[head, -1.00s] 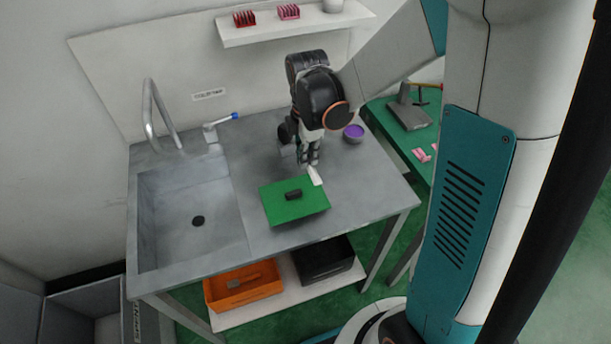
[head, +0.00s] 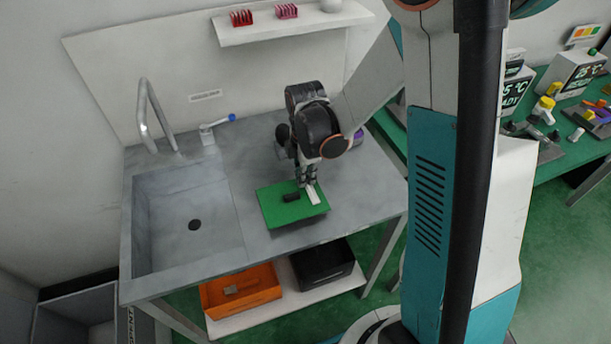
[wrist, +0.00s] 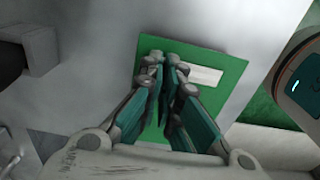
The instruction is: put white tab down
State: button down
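The white tab (head: 313,195) is a short pale strip at the right part of a green plate (head: 273,211) on the steel bench. In the wrist view the tab (wrist: 205,75) appears to lie flat over the green plate (wrist: 231,70). My gripper (head: 308,183) points down at the tab's far end. In the wrist view my gripper (wrist: 165,60) has its fingers nearly together, with nothing visible between them, just left of the tab. Whether they touch it is unclear.
A sink (head: 190,220) with a tall faucet (head: 155,115) is at the left of the bench. A blue-tipped tap (head: 218,125) stands behind. An orange bin (head: 240,290) and a black bin (head: 322,262) are below. A shelf (head: 290,25) hangs above.

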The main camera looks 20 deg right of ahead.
jog(key=c, duration=1.8)
grip_release()
jog(key=shift+f, duration=0.1)
notch_tip(320, 180, up, 12)
jog(key=p, duration=0.4)
notch_tip(320, 180, up, 8)
jog(key=r+m+t, duration=0.1)
jog(key=m+t, duration=0.2)
jog(key=m, duration=0.4)
send_over(313, 200)
jog(key=s+r+m+t, duration=0.3)
jog(key=s+m+t, duration=0.1)
jog(key=s+m, duration=0.5)
jog(key=shift+r+m, duration=0.4)
jog(key=shift+m, duration=0.6)
